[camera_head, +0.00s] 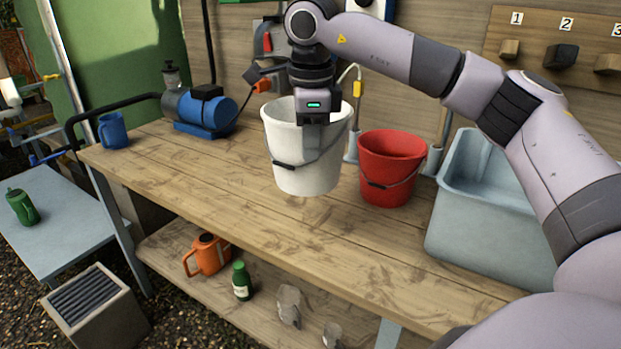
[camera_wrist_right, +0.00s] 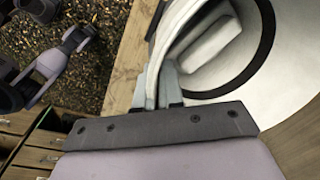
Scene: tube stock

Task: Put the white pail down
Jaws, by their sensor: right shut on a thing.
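The white pail (camera_head: 300,165) is upright over the back middle of the workbench, with its handle hanging down in front. My right gripper (camera_head: 314,122) comes from above and is shut on the pail's near rim.
On the wooden workbench (camera_head: 240,215), a red pail (camera_head: 388,165) stands just right of the white one, then a grey sink (camera_head: 470,225). A blue pump (camera_head: 205,108) and blue jug (camera_head: 113,130) stand left. The bench front is clear. A lower shelf holds an orange can (camera_head: 207,255).

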